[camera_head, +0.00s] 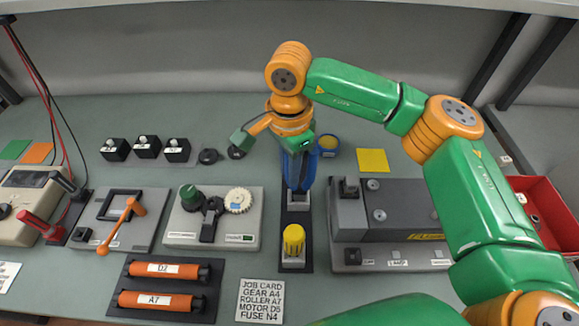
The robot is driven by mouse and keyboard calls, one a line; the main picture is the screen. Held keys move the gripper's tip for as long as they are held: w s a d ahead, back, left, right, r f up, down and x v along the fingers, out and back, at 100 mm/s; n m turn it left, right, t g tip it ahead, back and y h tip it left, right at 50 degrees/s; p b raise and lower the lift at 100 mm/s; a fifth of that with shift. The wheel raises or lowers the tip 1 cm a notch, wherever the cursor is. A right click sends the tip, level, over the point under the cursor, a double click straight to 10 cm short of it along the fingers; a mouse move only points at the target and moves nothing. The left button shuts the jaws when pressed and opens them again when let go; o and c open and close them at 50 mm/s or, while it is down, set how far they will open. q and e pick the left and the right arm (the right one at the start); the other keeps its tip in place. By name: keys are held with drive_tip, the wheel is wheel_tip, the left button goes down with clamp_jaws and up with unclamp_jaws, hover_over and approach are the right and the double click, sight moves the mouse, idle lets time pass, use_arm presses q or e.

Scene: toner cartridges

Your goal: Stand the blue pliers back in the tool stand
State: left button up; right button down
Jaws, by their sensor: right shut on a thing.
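My right gripper (298,146) is at the upper middle, pointing down and shut on the blue pliers (298,172). The pliers hang upright, and their upper part is hidden by the gripper. Their lower end is at or just over the grey rear holder (299,201) of the dark tool stand (296,220). I cannot tell whether the tips are inside it. A yellow-handled tool (293,240) stands in the front holder of the same stand. My left gripper is out of view.
A grey machine (400,205) stands close right of the stand, and a panel with a green knob and white gear (213,218) close left. A blue round container (328,145) is just right of the pliers. Orange rollers (160,270) lie at front left; a red bin (548,210) is far right.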

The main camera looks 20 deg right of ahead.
drive_tip(key=shift+f+b, duration=0.8)
idle(0.7)
drive_tip(key=c, duration=0.7)
unclamp_jaws()
drive_tip(key=shift+o, duration=0.2)
wheel_tip(320, 180, up, 7)
drive_tip(key=shift+r+b, duration=0.15)
drive_tip(key=shift+b, duration=0.25)
